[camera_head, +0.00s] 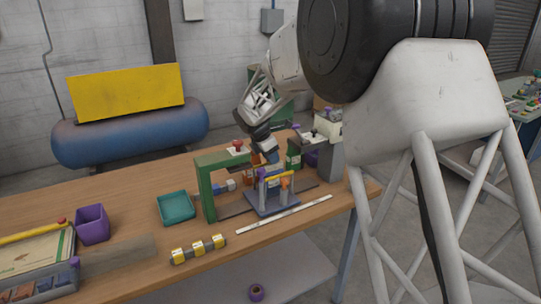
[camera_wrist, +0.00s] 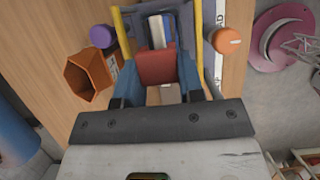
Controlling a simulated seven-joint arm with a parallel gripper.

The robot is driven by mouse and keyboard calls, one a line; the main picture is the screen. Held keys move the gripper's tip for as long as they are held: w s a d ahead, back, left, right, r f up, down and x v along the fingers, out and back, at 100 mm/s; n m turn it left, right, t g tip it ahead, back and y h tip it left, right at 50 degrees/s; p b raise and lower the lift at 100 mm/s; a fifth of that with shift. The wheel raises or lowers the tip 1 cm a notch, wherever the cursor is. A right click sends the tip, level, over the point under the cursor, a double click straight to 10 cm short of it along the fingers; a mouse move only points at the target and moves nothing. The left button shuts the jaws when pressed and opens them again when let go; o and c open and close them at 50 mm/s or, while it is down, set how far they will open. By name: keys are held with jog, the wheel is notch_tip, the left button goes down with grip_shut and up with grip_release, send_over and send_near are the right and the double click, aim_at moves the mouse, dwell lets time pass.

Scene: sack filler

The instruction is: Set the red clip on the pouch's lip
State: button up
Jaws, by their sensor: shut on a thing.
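My gripper (camera_wrist: 158,82) is shut on the red clip (camera_wrist: 157,64), which sits between its two blue fingers in the wrist view. Just beyond the clip is a white and blue upright piece (camera_wrist: 157,28), perhaps the pouch; its lip is not clear. Whether the clip touches it I cannot tell. A blue stand (camera_head: 275,206) with yellow bars (camera_head: 280,175) is below my gripper (camera_head: 266,150) in the head view. The yellow bars flank the fingers in the wrist view. The clip is too small or hidden to make out in the head view.
A green frame (camera_head: 206,188) stands left of the stand. An orange cup (camera_wrist: 88,75), a purple cap (camera_wrist: 102,36) and an orange cap (camera_wrist: 229,41) are close around the fingers. A teal tray (camera_head: 176,208) and a white strip (camera_head: 285,214) lie on the bench.

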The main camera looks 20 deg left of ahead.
jog(key=shift+f, duration=1.4)
dwell(0.4)
jog(key=o, duration=1)
jog(key=shift+r, duration=0.15)
jog(key=shift+v, duration=3.75)
